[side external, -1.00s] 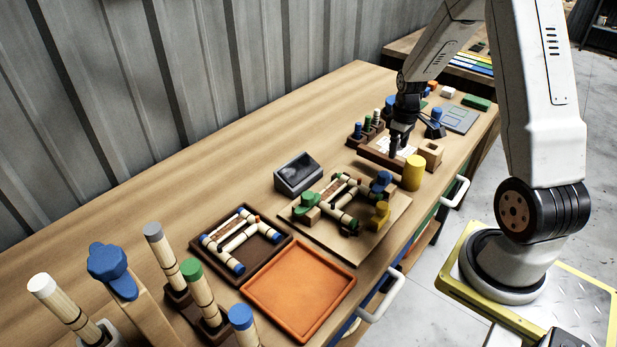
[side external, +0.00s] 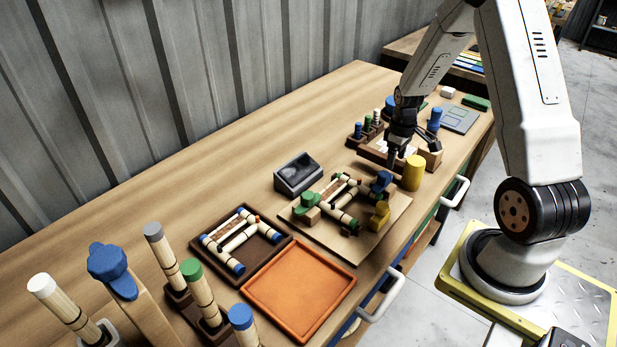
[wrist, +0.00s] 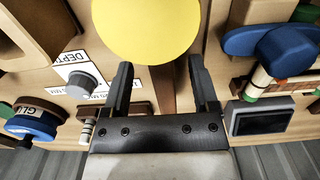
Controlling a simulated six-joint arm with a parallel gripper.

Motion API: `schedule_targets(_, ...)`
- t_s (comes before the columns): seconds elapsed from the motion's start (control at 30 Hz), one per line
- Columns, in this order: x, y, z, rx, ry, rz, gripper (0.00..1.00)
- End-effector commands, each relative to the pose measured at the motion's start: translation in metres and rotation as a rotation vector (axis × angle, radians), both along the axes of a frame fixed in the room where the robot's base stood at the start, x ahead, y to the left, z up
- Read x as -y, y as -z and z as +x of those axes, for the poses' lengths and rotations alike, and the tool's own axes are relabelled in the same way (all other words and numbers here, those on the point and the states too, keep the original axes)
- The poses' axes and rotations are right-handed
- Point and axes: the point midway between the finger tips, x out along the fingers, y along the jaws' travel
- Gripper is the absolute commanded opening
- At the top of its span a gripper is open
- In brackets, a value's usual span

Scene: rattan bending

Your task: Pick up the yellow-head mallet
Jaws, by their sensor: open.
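The yellow mallet head (side external: 413,172) stands near the front edge of the bench, at the right of the work area in the side view. It shows as a large yellow disc (wrist: 147,28) at the top of the wrist view.
A wooden block (side external: 431,158) sits right behind the yellow head. A rack with coloured pegs (side external: 358,131) is behind my gripper. A board with a rattan frame and clamps (side external: 390,234) lies in front. A dark box (side external: 298,174) and an orange tray (side external: 299,290) are further left.

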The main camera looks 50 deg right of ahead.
Motion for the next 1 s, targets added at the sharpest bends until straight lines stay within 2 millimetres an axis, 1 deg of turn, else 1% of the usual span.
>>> schedule_targets(0.2, -0.001, 0.024, -0.001, -0.003, 0.000, 0.002, 0.76)
schedule_targets(0.4, -0.001, 0.038, -0.001, -0.002, 0.000, 0.001, 0.76)
schedule_targets(0.97, -0.001, 0.041, 0.000, 0.000, 0.000, 0.000, 0.76)
schedule_targets(1.0, -0.001, 0.041, 0.000, 0.000, 0.000, 0.000, 0.73)
